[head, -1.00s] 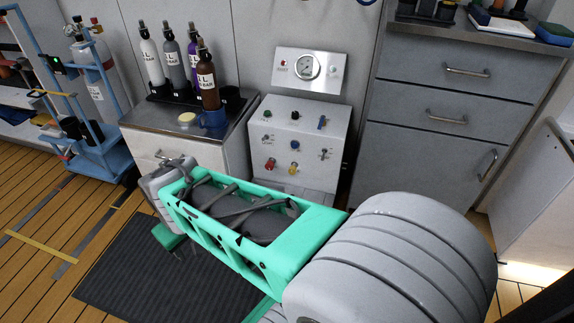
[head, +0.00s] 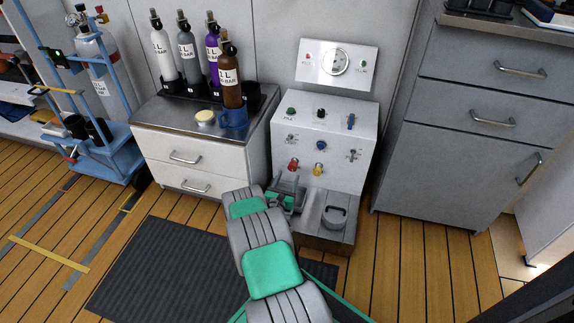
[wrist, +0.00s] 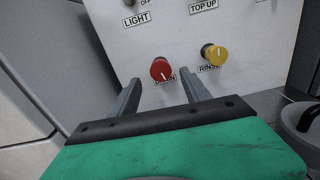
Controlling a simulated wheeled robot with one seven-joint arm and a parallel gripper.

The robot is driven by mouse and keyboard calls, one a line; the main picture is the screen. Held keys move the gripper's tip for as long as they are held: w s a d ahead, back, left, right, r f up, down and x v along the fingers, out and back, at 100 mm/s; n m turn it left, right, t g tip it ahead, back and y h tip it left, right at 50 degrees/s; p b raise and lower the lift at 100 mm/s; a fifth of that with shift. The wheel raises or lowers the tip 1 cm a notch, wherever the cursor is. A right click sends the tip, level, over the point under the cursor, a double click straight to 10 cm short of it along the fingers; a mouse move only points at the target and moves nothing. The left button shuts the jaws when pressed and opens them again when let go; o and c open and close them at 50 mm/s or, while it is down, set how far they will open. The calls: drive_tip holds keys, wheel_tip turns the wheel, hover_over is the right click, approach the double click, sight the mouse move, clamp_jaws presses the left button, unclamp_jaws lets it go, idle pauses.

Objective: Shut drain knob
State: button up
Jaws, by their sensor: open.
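The drain knob (wrist: 161,69) is red with a pale mark on its face. Its label below reads partly as "DRAIN", with the middle letters covered by the knob. It sits low on the white fill panel (head: 345,118), and it also shows in the head view (head: 293,165). My gripper (wrist: 158,88) is open and empty. Its two fingers point at the panel, one on each side of the knob and short of it, in the wrist view. In the head view my gripper (head: 287,183) is just below and in front of the red knob.
A yellow rinse knob (wrist: 214,54) is right of the drain knob. A grey ledge with a round fitting (head: 334,216) stands below the panel. A drawer cabinet (head: 183,143) with several bottles is on the left. Grey drawers (head: 440,140) stand on the right.

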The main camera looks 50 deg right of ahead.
sight(292, 169)
drive_tip(key=shift+n, duration=0.3)
drive_tip(key=b+x, duration=0.1)
drive_tip(key=x, duration=0.1)
drive_tip(key=b+x, duration=0.1)
drive_tip(key=x, duration=0.1)
drive_tip(key=b+x, duration=0.1)
drive_tip(key=x, duration=0.2)
drive_tip(key=shift+s+f, duration=0.1)
drive_tip(key=shift+f, duration=0.2)
drive_tip(key=shift+d, duration=0.35)
drive_tip(key=shift+r, duration=0.1)
clamp_jaws()
